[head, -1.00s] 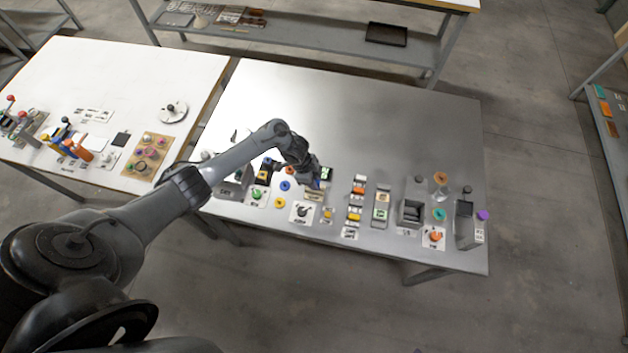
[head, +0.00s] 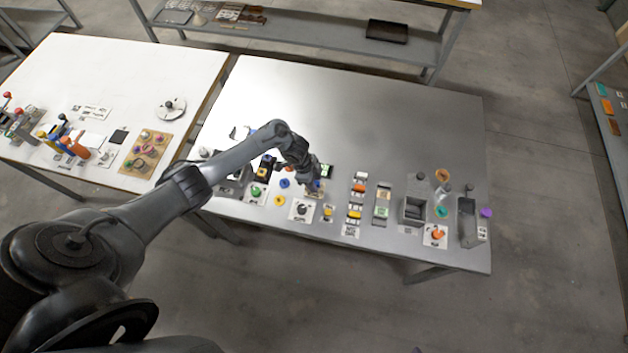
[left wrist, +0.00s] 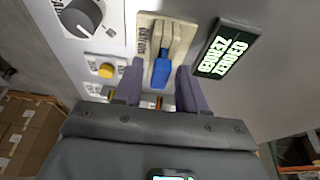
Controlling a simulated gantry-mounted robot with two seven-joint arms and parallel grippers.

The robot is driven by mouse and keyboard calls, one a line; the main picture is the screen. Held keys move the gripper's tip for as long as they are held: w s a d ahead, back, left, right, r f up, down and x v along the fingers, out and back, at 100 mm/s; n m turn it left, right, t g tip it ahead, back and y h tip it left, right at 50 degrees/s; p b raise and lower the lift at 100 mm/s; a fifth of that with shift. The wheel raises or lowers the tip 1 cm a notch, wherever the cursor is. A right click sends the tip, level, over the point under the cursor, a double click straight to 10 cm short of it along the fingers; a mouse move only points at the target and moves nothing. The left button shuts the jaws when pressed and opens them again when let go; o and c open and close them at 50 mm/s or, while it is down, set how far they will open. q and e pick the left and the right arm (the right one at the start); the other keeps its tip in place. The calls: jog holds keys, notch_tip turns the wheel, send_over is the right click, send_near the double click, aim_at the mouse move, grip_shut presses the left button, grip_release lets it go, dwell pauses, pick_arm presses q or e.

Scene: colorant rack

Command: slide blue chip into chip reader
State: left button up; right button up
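The chip reader (left wrist: 181,32) is a beige block in the left wrist view. The blue chip (left wrist: 161,73) sits at its slot, one end towards the reader and the other sticking out towards me. How deep it sits I cannot tell. My left gripper (left wrist: 160,92) has its two fingers apart, one on each side of the chip, with a visible gap on both sides. In the head view my left gripper (head: 315,186) is low over the front of the metal table and mostly hides the chip and reader. My right gripper is not in view.
A black display with green text (left wrist: 228,53) stands right of the reader. A dark knob (left wrist: 82,17) and a yellow button (left wrist: 106,71) are to its left. Several devices line the metal table's front edge; its back half (head: 390,110) is clear.

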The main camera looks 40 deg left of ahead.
pick_arm(q)
jog(key=shift+o, duration=0.8)
jog(key=p+v, duration=0.1)
jog(key=v, duration=0.9)
jog(key=shift+r+p, duration=0.35)
jog(key=shift+p, duration=0.05)
jog(key=shift+s, duration=0.15)
